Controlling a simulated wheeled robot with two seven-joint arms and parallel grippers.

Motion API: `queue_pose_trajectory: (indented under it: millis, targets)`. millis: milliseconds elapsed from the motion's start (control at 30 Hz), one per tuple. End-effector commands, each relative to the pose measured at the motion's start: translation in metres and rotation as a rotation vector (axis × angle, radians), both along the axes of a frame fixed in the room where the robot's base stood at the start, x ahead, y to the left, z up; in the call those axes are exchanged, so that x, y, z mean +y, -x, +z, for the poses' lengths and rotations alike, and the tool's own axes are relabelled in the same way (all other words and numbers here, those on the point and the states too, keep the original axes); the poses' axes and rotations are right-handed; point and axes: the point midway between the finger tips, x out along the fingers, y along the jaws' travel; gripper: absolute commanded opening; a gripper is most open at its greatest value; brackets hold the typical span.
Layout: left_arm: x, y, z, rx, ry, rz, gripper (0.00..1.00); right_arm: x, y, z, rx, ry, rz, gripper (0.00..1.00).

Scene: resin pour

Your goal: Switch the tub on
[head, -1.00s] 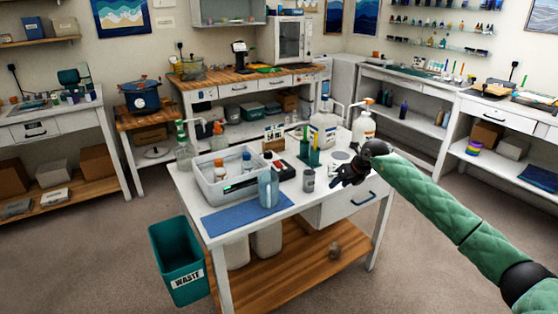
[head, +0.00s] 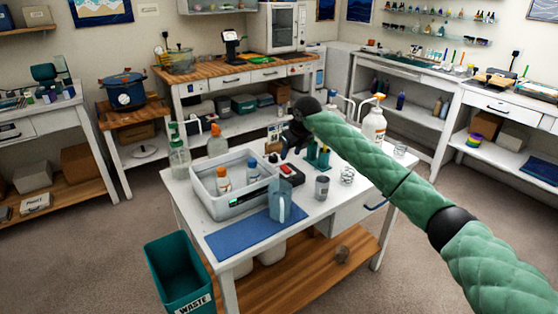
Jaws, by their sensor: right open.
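The tub (head: 207,203) is a pale, see-through box on the near table. Bottles with orange and blue caps stand in it, and a small lit green display (head: 237,201) shows on its near side. A dark block with a red top (head: 291,172) sits just right of the tub. My right gripper (head: 289,142) is open, dark and small, above the table behind and right of the tub, apart from it. My wrist and arm partly hide it and the back of the table. My left gripper is not in view.
A clear pitcher (head: 280,201) stands at the tub's front right corner by a blue mat (head: 246,234). A grey can (head: 321,187), green holder (head: 318,158) and spray bottle (head: 373,124) stand further right. A teal waste bin (head: 180,275) is on the floor at front left.

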Motion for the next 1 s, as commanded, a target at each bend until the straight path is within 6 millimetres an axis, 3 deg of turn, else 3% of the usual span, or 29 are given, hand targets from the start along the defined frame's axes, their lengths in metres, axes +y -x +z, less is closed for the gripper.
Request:
queue_pose_trajectory:
  millis: [600,1000]
  targets:
    - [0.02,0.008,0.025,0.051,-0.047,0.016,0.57,0.016,-0.021,-0.064,0.002,-0.002,-0.001,0.45]
    - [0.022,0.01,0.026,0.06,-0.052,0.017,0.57,0.018,-0.023,-0.071,0.0,-0.002,0.001,0.45]
